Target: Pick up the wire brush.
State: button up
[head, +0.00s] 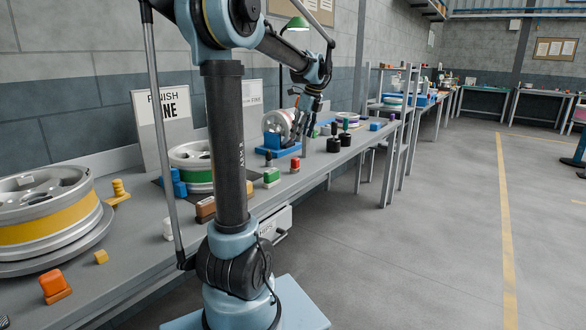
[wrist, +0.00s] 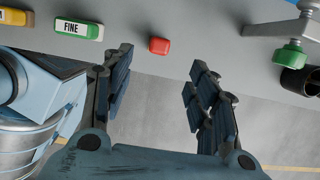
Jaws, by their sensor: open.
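I cannot pick out the wire brush with certainty. A brown block (head: 205,209) on the bench beside my arm column could be a brush, but its bristles are not clear. My gripper (head: 311,108) is over the bench, past the green-banded wheel. In the wrist view my gripper (wrist: 161,60) has its two fingers wide apart with nothing between them. A small red block (wrist: 159,45) lies on the bench beyond the gap, near the bench edge. A green block marked FINE (wrist: 78,29) lies to its left. No brush is recognisable in the wrist view.
A yellow-banded wheel (head: 45,228) and a green-banded wheel (head: 190,154) stand on the bench (head: 120,258). A blue fixture (head: 278,149) holds another wheel. A green-knobbed clamp (wrist: 290,55) is at right in the wrist view. The floor (head: 430,240) right of the bench is clear.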

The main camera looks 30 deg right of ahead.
aim_at(295, 158)
jog(key=x, duration=1.3)
jog(key=shift+f, duration=0.1)
jog(key=c, duration=1.2)
